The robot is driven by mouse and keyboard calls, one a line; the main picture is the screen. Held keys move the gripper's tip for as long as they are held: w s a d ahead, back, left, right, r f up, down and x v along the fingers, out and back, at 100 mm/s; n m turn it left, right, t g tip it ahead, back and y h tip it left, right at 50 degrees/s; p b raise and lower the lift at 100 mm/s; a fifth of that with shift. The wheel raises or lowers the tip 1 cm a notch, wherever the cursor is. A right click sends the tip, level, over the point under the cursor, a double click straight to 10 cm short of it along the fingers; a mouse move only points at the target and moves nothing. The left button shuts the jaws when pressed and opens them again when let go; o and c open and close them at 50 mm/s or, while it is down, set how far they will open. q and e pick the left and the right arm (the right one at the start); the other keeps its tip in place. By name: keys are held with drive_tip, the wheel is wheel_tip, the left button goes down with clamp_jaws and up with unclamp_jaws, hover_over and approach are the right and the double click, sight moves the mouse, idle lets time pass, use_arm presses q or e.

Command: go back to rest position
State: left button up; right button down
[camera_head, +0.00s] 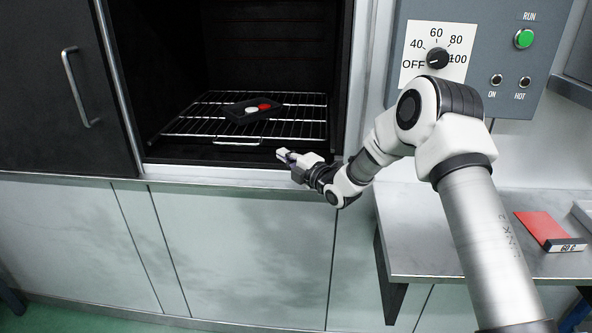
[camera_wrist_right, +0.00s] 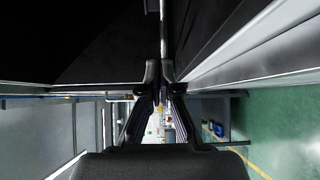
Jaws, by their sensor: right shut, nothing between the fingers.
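My right arm reaches in from the right, and its gripper (camera_head: 284,155) is at the front edge of the open oven chamber, just in front of the wire rack (camera_head: 190,134). Its fingers are shut with nothing between them. In the right wrist view the fingertips (camera_wrist_right: 160,68) meet in front of a dark surface. My left gripper is not in view.
A dark tray (camera_head: 235,112) with a white and a red round piece lies on the rack. The dark door (camera_head: 45,100) is at the left. A control panel (camera_head: 490,60) is above the metal side table (camera_head: 440,255), which holds a red card (camera_head: 540,228).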

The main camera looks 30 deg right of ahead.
drive_tip(key=s+a+f+m+g+p, duration=0.1)
drive_tip(key=s+a+f+g, duration=0.25)
drive_tip(key=s+f, duration=0.55)
drive_tip(key=s+a+f+m+g, duration=0.2)
drive_tip(key=s+a+f+g, duration=0.15)
drive_tip(key=s+f, duration=0.55)
drive_tip(key=s+a+f+m+g+p, duration=0.1)
drive_tip(key=s+a+f+g, duration=0.35)
drive_tip(key=f, duration=0.75)
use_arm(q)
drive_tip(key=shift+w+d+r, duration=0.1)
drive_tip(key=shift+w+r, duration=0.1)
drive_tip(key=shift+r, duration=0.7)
use_arm(e)
drive_tip(key=s+f+m+g+h, duration=0.1)
drive_tip(key=s+f+m+g, duration=0.1)
drive_tip(key=s+m, duration=0.6)
drive_tip(key=s+d+f+m+g+h, duration=0.1)
drive_tip(key=s+m+g, duration=0.3)
drive_tip(key=s+m, duration=0.5)
drive_tip(key=s+f+h, duration=0.1)
drive_tip(key=s, duration=0.8)
drive_tip(key=shift+s+d+f, duration=0.2)
drive_tip(key=shift+s+d, duration=0.05)
drive_tip(key=shift+s, duration=0.15)
